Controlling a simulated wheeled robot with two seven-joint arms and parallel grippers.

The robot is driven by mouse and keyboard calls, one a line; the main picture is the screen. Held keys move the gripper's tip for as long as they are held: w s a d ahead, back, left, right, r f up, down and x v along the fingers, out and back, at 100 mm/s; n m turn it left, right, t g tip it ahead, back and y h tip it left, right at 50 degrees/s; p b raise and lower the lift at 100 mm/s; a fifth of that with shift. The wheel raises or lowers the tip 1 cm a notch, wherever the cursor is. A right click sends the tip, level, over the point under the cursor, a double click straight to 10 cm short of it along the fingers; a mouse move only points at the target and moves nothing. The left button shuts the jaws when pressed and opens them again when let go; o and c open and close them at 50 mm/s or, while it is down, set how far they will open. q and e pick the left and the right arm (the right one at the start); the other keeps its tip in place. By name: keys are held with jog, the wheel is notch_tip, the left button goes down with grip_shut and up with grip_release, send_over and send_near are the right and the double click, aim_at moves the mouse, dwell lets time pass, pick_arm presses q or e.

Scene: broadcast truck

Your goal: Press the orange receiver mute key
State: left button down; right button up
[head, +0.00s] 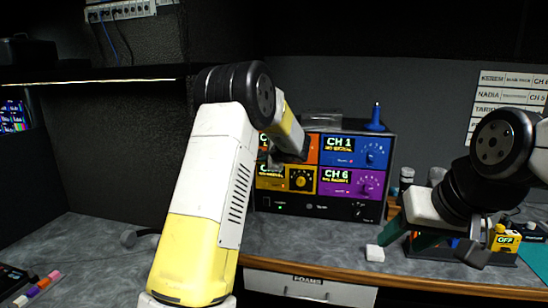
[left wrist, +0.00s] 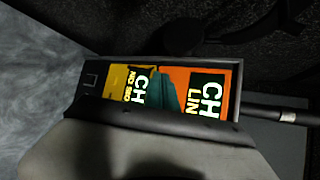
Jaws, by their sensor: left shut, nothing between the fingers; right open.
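The receiver unit (head: 320,207) stands at the back of the desk with coloured channel panels. Its orange panel (head: 312,148) shows only in part in the head view, behind my left gripper (head: 296,153). In the left wrist view the orange panel (left wrist: 178,78) lies beside a yellow panel (left wrist: 118,77), both turned sideways. My left gripper is shut and empty; its teal fingertips (left wrist: 163,94) appear in front of the panels, near the orange-yellow border. I cannot tell whether they touch. The mute key cannot be made out. My right gripper (head: 408,237) is open, low over the desk's right side.
A blue panel (head: 345,160) and a purple panel (head: 340,190) fill the receiver's right side. A blue cone-shaped object (head: 375,119) stands on top. A white block (head: 375,253) lies near the desk's front edge. A yellow box marked OFF (head: 506,240) is at right.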

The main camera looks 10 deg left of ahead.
pick_arm(q)
jog(key=shift+s, duration=0.15)
jog(key=shift+s+a, duration=0.1)
jog(key=shift+s, duration=2.85)
jog(key=s+a+r+n+g+h, duration=0.15)
jog(key=s+n, duration=0.25)
jog(key=s, duration=0.6)
jog(key=s+a+r+n+g+h, duration=0.1)
jog(key=s+a+r+n+g, duration=0.15)
jog(key=s, duration=0.75)
jog(key=s+d+n+h, duration=0.3)
jog(key=s+d, duration=0.2)
jog(key=s, duration=0.5)
jog(key=s+d+n+h, duration=0.3)
jog(key=s+d+h, duration=0.1)
jog(key=s, duration=0.6)
jog(key=shift+s+d+n, duration=0.2)
jog(key=shift+d+n, duration=0.15)
jog(key=shift+d, duration=0.35)
jog(key=shift+r, duration=0.1)
